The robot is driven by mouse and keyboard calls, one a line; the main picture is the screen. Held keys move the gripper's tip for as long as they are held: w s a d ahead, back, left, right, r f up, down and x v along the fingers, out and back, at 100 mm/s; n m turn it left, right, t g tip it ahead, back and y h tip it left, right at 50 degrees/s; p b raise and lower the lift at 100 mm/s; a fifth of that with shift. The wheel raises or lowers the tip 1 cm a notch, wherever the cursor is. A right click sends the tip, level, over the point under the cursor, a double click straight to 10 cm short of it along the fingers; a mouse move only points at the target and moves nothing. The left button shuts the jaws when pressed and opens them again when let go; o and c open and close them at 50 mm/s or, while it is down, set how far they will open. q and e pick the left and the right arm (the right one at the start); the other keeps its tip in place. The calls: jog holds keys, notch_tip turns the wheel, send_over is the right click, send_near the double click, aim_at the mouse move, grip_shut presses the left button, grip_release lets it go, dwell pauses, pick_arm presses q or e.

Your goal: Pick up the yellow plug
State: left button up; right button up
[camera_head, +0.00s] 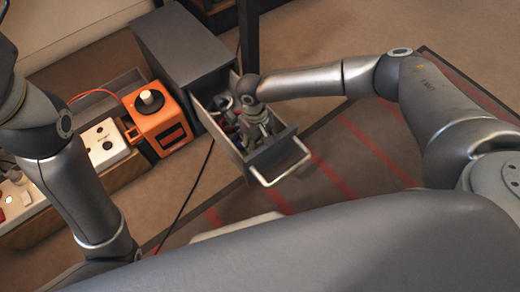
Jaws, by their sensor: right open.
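I cannot make out a yellow plug in this view. A grey cabinet (183,52) has its drawer (222,128) pulled out, and small mixed items (226,104), some red and blue, lie inside. My right gripper (262,138) points down into the open drawer, near its front end. It is open, but its fingertips are partly hidden among the drawer walls and contents, and I see nothing held. My left arm crosses the left side of the view; its gripper does not show.
An orange box (158,122) with a pale knob stands left of the drawer. White socket units (103,146) sit farther left. A black cable (193,190) runs over the floor; red-striped floor lies to the right.

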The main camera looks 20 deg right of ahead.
jog(key=shift+c, duration=0.3)
grip_shut()
